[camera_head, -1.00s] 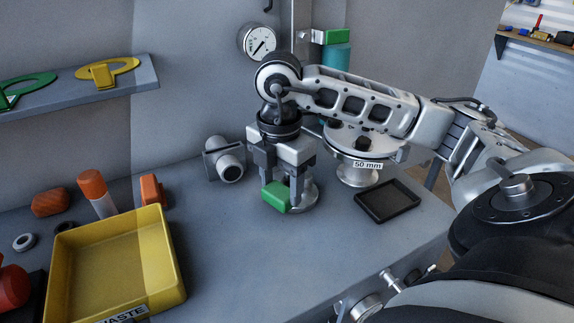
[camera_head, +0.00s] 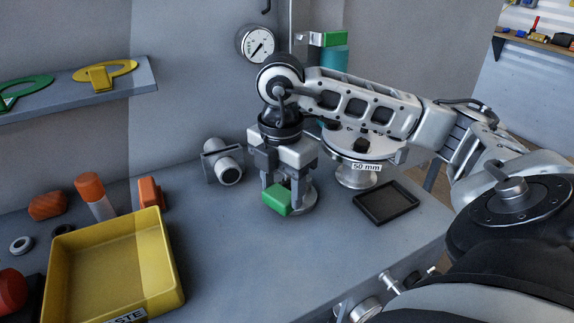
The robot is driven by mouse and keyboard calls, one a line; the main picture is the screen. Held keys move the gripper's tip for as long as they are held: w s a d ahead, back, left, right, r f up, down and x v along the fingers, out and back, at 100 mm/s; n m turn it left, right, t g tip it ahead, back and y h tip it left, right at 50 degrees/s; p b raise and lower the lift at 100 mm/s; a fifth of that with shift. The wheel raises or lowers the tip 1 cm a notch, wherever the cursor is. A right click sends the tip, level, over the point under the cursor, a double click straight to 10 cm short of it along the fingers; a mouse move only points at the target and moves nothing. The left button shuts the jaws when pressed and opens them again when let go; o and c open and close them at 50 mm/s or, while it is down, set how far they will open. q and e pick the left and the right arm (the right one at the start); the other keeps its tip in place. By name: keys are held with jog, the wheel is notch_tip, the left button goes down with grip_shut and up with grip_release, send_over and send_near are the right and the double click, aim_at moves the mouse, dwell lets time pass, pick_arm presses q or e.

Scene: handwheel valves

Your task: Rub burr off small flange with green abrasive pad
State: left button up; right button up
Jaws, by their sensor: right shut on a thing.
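My right gripper (camera_head: 286,190) points down near the middle of the bench, shut on the green abrasive pad (camera_head: 277,199). The pad sits at the front of the fingers, over a small grey round flange (camera_head: 304,207). Most of the flange is hidden behind the fingers and pad; I cannot tell whether the pad touches it. No burr can be made out. A larger flange labelled 50 mm (camera_head: 357,175) stands behind and to the right, partly covered by my right arm. My left gripper is not in view.
A yellow waste bin (camera_head: 166,250) stands at the front left, with an orange-capped bottle (camera_head: 95,195) behind it. A grey pipe fitting (camera_head: 223,162) lies left of the gripper. An empty black tray (camera_head: 387,203) lies to the right.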

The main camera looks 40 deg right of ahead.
jog(key=shift+w, duration=0.35)
jog(key=shift+r, duration=0.15)
notch_tip(320, 180, up, 7)
jog(key=p, duration=0.6)
jog(key=shift+f, duration=0.2)
